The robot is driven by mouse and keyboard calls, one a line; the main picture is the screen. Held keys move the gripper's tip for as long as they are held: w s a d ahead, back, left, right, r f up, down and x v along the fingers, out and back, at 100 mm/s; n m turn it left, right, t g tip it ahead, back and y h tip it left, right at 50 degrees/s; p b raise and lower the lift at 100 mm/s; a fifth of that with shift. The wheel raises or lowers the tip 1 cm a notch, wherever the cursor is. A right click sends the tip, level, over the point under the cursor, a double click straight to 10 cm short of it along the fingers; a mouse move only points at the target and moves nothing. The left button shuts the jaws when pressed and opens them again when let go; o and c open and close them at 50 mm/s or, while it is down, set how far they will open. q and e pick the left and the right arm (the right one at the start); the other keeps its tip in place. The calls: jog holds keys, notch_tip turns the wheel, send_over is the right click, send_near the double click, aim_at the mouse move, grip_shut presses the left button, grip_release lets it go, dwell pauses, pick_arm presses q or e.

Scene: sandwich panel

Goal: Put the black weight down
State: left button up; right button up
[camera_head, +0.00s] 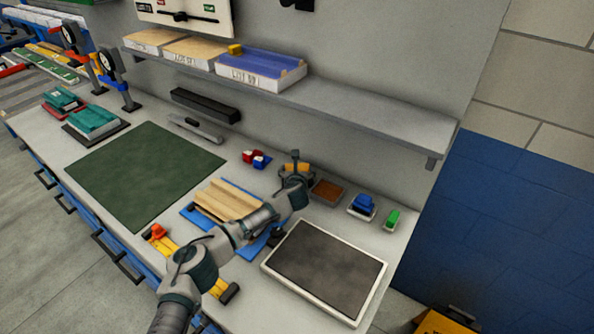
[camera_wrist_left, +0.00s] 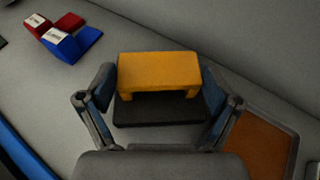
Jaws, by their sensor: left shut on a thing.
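The black weight (camera_wrist_left: 160,112) has a dark, flat block and a yellow handle (camera_wrist_left: 158,70). In the left wrist view it sits between the fingers of my left gripper (camera_wrist_left: 158,90), which is shut on it, one finger at each side of the handle. In the head view my left gripper (camera_head: 296,176) is over the back of the bench, with the yellow handle (camera_head: 297,167) showing at its tip. Whether the block touches the bench top I cannot tell. My right gripper is in neither view.
Red and blue blocks (camera_head: 256,159) lie left of the weight, and a brown tray (camera_head: 328,191) lies close on its right. A dark-topped panel (camera_head: 328,266) lies at the front right. A green mat (camera_head: 145,170) covers the left bench. A shelf (camera_head: 350,112) runs above the back.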

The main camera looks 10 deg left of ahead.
pick_arm(q)
jog(key=shift+s+f, duration=0.1)
jog(key=shift+f, duration=0.3)
jog(key=o, duration=1.5)
jog(key=shift+w+a, duration=0.1)
jog(key=shift+w, duration=0.1)
jog(key=shift+r, duration=0.15)
jog(key=shift+s+r, duration=0.2)
jog(key=shift+s, duration=0.1)
jog(key=v, duration=1.1)
jog(key=shift+s+f, duration=0.1)
